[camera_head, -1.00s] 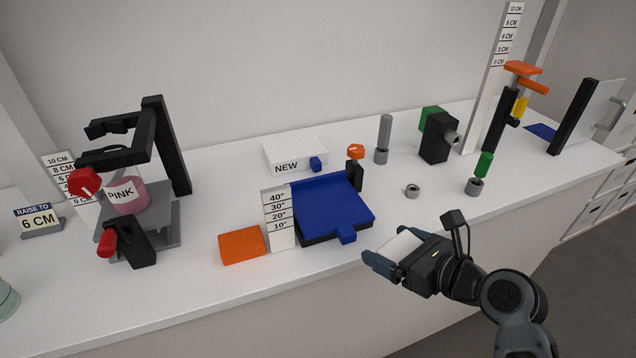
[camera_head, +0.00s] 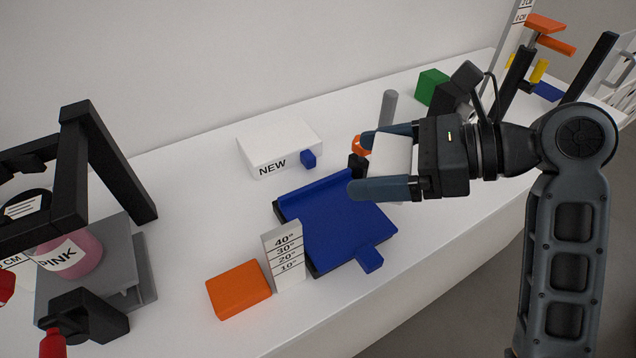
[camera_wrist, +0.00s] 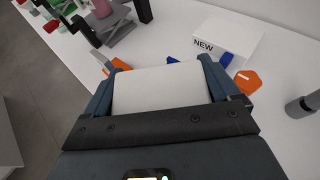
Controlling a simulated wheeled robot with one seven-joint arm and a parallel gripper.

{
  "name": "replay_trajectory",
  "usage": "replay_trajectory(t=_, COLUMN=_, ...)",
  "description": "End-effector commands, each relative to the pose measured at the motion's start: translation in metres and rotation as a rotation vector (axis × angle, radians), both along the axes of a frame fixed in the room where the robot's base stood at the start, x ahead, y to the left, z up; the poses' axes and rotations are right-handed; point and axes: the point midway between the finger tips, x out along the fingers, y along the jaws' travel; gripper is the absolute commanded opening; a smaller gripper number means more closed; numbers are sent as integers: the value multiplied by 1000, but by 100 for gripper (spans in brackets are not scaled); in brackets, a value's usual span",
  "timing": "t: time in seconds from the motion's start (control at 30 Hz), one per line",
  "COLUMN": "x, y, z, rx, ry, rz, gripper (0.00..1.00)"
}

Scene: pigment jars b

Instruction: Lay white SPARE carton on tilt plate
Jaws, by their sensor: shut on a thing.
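My gripper (camera_head: 362,165) is shut on a white carton (camera_head: 391,156), with one finger along each side of it. The carton also shows between the fingers in the wrist view (camera_wrist: 160,88); no lettering is readable on it. My gripper holds it above the worktop, over the right side of the blue tilt plate (camera_head: 335,222). The plate has a raised lip along its back and a blue tab at its front. In the wrist view the carton hides most of the plate. A white angle scale (camera_head: 284,256) stands at the plate's left front corner.
A white box marked NEW (camera_head: 279,147) lies behind the plate, with a blue knob at its corner. An orange block (camera_head: 239,289) lies left of the scale. A pink jar (camera_head: 72,253) sits in a black frame at left.

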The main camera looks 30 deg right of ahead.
Motion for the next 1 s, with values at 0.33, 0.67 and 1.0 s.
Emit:
replay_trajectory(t=0.33, x=63, y=32, z=-42, rx=1, ry=1, rz=1, gripper=60)
replay_trajectory(t=0.67, x=79, y=39, z=-61, rx=1, ry=2, rz=-2, gripper=60)
replay_trajectory(t=1.0, x=79, y=39, z=-93, rx=0, ry=-1, rz=-2, gripper=60)
